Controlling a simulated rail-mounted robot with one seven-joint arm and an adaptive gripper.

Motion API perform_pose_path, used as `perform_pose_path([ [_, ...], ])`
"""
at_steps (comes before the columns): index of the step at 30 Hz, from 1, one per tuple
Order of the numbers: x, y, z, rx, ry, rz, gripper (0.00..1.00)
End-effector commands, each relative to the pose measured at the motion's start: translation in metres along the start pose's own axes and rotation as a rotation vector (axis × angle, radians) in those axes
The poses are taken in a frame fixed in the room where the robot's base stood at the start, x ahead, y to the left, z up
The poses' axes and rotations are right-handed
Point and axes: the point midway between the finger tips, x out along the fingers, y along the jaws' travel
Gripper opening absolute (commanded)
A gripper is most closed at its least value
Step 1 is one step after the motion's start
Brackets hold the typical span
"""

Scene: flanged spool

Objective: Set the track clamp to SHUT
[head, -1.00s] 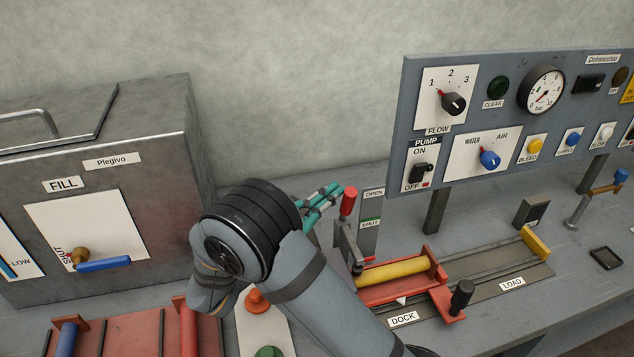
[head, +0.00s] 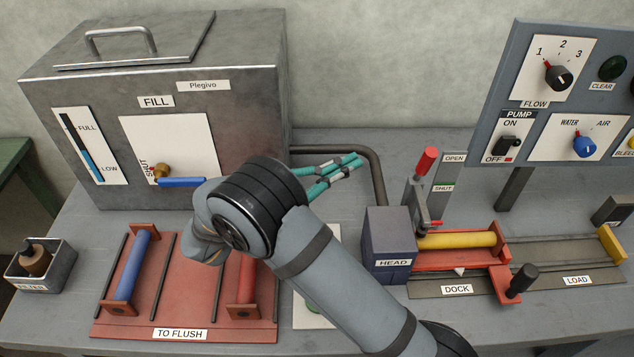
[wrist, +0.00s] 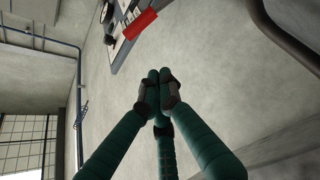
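The track clamp (head: 412,200) stands at the left end of the dock, behind the yellow spool (head: 456,240). Its red-handled lever (head: 426,160) points up, leaning slightly right, with the handle level with the OPEN label (head: 454,158) and above the SHUT label (head: 443,188). My gripper (head: 358,162) is left of the handle with a clear gap, its teal fingers pointing right. In the wrist view the fingertips of my gripper (wrist: 161,88) are together with nothing between them. The red handle (wrist: 140,24) shows beyond them, near the top.
The HEAD block (head: 388,240) stands left of the dock, below my fingers. A dark pipe (head: 372,165) bends down behind my fingers. The control panel (head: 510,120) is at the right, the metal tank (head: 240,100) at the left. A red TO FLUSH tray (head: 200,318) lies in front.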

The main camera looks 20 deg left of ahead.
Motion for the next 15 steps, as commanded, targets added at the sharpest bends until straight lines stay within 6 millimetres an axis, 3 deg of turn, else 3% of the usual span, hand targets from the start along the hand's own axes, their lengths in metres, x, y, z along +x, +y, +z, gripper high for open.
perform_pose_path([
  [6, -0.043, -0.002, 0.0, 0.001, 0.001, 0.0, 0.0],
  [15, -0.065, -0.002, 0.0, 0.0, 0.0, 0.0, 0.0],
])
